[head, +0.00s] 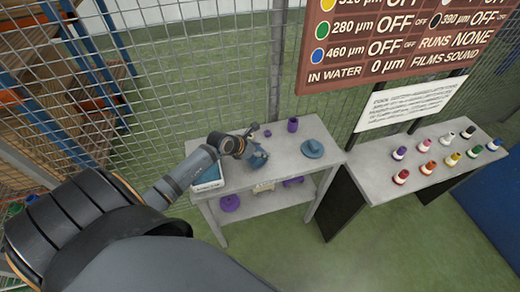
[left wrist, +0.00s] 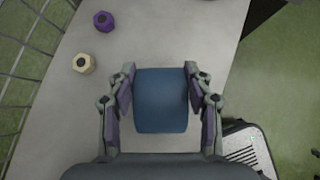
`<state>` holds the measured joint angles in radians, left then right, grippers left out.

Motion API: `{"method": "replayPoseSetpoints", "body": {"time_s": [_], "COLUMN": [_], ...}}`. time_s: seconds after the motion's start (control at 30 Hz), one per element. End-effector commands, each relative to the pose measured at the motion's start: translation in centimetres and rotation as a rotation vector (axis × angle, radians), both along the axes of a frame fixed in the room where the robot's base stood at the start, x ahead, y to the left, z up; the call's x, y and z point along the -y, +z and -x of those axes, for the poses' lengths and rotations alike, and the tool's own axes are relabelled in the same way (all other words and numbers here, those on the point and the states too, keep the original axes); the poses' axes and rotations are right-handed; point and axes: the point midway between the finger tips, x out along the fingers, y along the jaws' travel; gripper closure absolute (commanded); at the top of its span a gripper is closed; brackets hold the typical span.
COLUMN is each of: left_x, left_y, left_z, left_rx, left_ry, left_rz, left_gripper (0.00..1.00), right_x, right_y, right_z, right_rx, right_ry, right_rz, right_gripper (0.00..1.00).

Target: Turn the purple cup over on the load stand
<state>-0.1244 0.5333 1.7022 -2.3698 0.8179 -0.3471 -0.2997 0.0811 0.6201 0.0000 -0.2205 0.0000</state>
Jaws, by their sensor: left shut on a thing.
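My left gripper (head: 258,155) is over the grey two-level stand (head: 262,182). In the left wrist view its two fingers (left wrist: 160,95) are shut on the sides of a blue cylindrical thing (left wrist: 161,112), which also shows as a bluish shape in the head view. Whether it touches the top, I cannot tell. My right gripper is not in view.
A blue round piece with a knob (head: 312,149) lies on the stand's right. Purple pieces (head: 230,203) sit on the lower shelf. A side table (head: 372,156) holds several bottles.

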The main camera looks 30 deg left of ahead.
Motion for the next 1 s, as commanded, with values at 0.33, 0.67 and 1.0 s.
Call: {"method": "replayPoseSetpoints", "body": {"time_s": [0.33, 0.67, 1.0], "left_x": [0.0, 0.0, 0.0], "left_y": [0.0, -0.6, -0.8], "left_z": [0.0, 0.0, 0.0], "left_rx": [0.001, 0.001, 0.001], "left_ry": [0.0, 0.0, 0.0], "left_rz": [0.0, 0.0, 0.0], "left_gripper": [0.85, 0.85, 0.37], "right_x": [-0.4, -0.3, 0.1], "right_y": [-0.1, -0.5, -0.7], "right_z": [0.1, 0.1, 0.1], "right_rx": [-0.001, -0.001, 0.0], "right_ry": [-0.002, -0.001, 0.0], "right_rz": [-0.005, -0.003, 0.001], "right_gripper": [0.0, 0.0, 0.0]}}
